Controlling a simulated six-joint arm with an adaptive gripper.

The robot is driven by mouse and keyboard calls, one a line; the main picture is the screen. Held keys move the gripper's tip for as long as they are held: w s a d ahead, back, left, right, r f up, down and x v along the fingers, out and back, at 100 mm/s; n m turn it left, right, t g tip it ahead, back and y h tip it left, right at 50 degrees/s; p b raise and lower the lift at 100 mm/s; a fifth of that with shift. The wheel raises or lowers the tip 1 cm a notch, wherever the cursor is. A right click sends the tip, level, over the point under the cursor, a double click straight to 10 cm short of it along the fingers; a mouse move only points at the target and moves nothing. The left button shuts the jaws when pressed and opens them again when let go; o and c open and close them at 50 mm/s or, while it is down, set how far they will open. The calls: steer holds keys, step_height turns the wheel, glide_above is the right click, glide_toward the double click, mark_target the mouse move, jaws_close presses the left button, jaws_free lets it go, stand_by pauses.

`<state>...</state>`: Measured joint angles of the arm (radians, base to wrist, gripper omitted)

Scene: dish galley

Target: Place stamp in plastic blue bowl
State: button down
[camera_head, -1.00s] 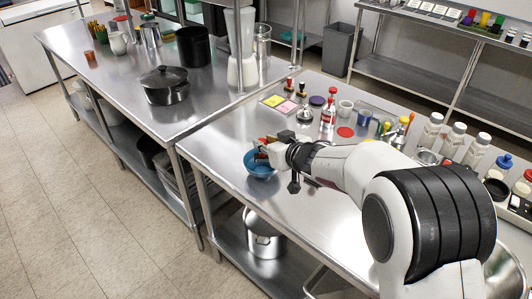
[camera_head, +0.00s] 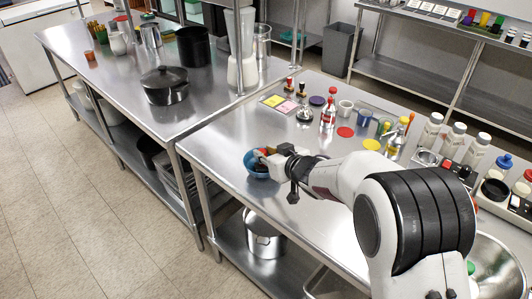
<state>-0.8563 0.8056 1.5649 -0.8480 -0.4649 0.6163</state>
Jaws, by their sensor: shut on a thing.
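The blue bowl (camera_head: 252,173) stands near the left edge of the right-hand steel table. My gripper (camera_head: 264,163) is low at the bowl, its fingers over the opening and covering part of the right rim. It is shut on a small dark and reddish thing, apparently the stamp (camera_head: 262,168), which shows only in part inside the bowl outline. Whether the stamp touches the bowl's bottom cannot be told. Other stamp-like pieces with dark and red handles (camera_head: 289,84) stand farther back on the table.
Yellow and pink pads (camera_head: 279,103), a red-topped bottle (camera_head: 328,114), a red disc (camera_head: 345,132) and a white cup (camera_head: 345,107) stand behind the gripper. Several white bottles (camera_head: 430,132) line the right side. The table around the bowl's left and front is clear.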

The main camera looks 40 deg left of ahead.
steer(key=shift+f, duration=0.1)
steer(key=c, duration=1.8)
jaws_free()
steer(key=shift+o, duration=0.2)
steer(key=shift+s+d+r, duration=0.15)
steer(key=shift+d+r, duration=0.35)
steer(key=shift+d, duration=0.1)
steer(key=v, duration=1)
steer(key=shift+d, duration=0.25)
steer(key=shift+s+r, duration=0.1)
steer(key=shift+s, duration=0.05)
